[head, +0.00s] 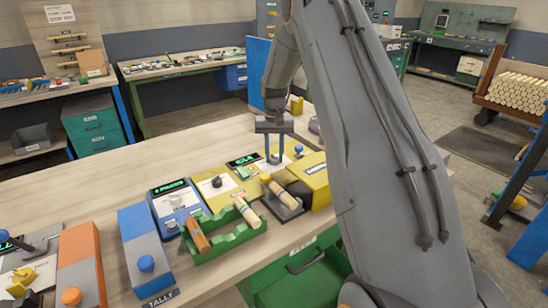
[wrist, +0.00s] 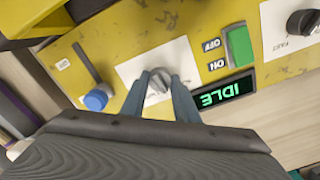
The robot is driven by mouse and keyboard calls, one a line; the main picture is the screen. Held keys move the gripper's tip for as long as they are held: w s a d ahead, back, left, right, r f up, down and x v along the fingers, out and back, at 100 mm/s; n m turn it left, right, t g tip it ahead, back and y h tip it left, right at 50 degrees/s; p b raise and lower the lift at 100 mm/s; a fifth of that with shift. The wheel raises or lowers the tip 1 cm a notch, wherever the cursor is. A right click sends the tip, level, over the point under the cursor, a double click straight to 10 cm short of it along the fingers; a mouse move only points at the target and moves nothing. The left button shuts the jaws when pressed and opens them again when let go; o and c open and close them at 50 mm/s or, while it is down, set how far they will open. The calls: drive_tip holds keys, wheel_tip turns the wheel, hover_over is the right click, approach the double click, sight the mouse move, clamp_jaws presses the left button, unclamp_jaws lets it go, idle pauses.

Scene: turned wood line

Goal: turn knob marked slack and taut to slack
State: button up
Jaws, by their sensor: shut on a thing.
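My gripper (wrist: 160,98) is shut on a grey knob (wrist: 157,80) in the wrist view, with one finger on each side of it. The knob sits on a white plate (wrist: 126,70) on a yellow machine panel (wrist: 180,28). Marks on this plate are too small or covered to read, so I cannot confirm slack or taut, nor the pointer's direction.
Beside the held knob are a green ON/OFF switch (wrist: 238,46), a display reading IDLE (wrist: 224,94) and a blue-tipped lever (wrist: 96,100). A black knob (wrist: 302,22) sits further right. A green rack (head: 228,240) holding turned wood stands in front on the bench.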

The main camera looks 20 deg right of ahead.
sight(274, 156)
drive_tip(key=n, duration=0.3)
drive_tip(key=shift+n+b, duration=0.3)
drive_tip(key=shift+b, duration=0.05)
drive_tip(key=shift+n, duration=2)
drive_tip(key=o, duration=1.1)
drive_tip(key=shift+a, duration=0.1)
drive_tip(key=shift+c, duration=0.2)
drive_tip(key=shift+r, duration=0.1)
wheel_tip(274, 156, up, 8)
drive_tip(key=shift+f+b, duration=0.15)
drive_tip(key=shift+b, duration=1.1)
